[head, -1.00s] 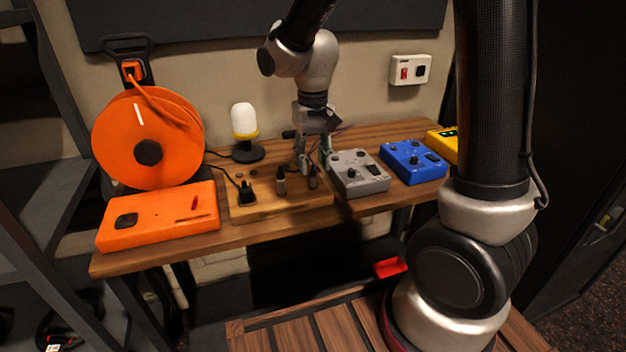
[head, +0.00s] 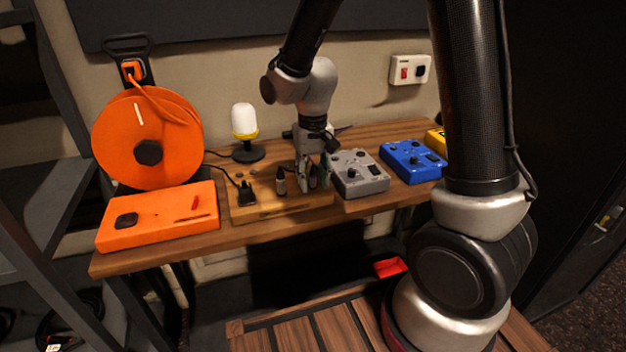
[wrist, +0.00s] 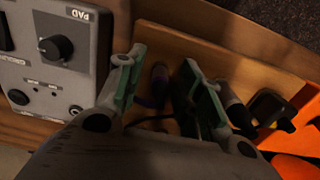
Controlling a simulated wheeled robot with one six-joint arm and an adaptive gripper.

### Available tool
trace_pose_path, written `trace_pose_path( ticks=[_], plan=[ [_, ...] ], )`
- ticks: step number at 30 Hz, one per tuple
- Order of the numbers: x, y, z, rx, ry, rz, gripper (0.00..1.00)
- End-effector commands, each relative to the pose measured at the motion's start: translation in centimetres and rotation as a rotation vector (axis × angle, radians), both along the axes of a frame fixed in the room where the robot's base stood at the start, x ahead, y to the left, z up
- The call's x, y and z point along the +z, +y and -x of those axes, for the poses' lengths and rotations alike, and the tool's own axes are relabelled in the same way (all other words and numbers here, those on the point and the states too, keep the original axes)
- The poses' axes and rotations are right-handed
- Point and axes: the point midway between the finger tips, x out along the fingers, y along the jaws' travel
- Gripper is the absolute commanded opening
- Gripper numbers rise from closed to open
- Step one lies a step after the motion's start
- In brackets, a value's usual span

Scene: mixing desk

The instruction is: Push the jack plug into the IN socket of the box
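In the wrist view a dark jack plug (wrist: 159,78) stands in the wooden board (wrist: 200,55), between the green-padded fingers of my gripper (wrist: 163,90). The fingers are apart, with a gap on both sides of the plug. In the head view my gripper (head: 314,182) is low over the right end of the board and mostly hides this plug. The grey box (head: 358,173) stands just right of the gripper. It also shows in the wrist view (wrist: 78,78), with a knob and the label PAD. I cannot make out an IN label.
A second slim plug (head: 281,183) and a black mains plug (head: 246,194) stand left of the gripper on the board. A blue box (head: 413,162), an orange box (head: 160,218), a cable reel (head: 120,135) and a lamp (head: 244,120) share the desk.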

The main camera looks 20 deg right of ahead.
Motion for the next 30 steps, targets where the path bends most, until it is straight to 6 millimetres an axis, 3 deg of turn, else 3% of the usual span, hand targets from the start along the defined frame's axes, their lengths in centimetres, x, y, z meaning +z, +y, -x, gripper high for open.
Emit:
trace_pose_path(
  ticks=[15,21,30],
  plan=[
    [0.02,0.0,-0.01,0.0,0.0,0.0,0.37],
    [0.02,0.0,-0.01,0.0,0.0,0.0,0.02],
    [0.02,0.01,-0.02,0.0,0.0,0.0,0.0]
  ],
)
